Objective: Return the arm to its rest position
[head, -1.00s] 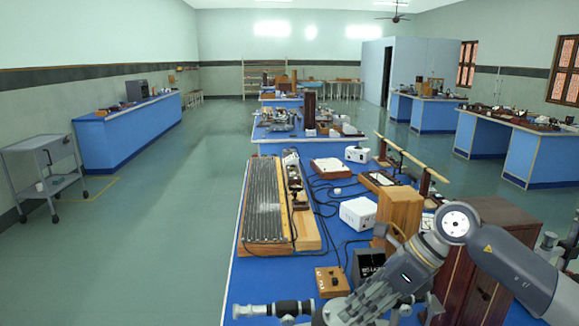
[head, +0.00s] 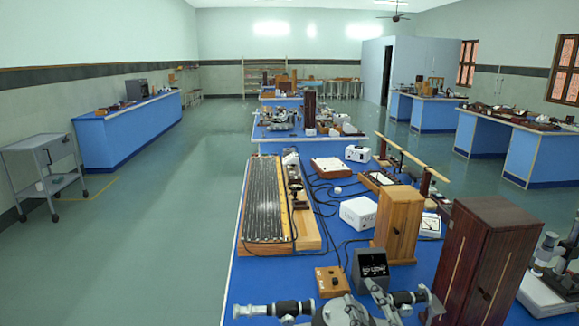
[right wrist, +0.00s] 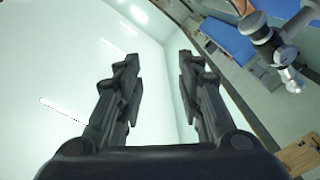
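My right gripper (right wrist: 158,68) shows in the right wrist view with its two dark fingers spread apart. Nothing is between them, and behind them are the pale wall and bright ceiling lights. In the head view I cannot make out the right gripper clearly. My left gripper does not show clearly in either view.
The blue bench (head: 232,300) in front holds a spectrometer (head: 335,312), a black meter box (head: 370,264), a wooden box (head: 398,222), a dark wooden cabinet (head: 485,255) and a long wire board (head: 264,205). A grey trolley (head: 45,160) stands left. The floor between is clear.

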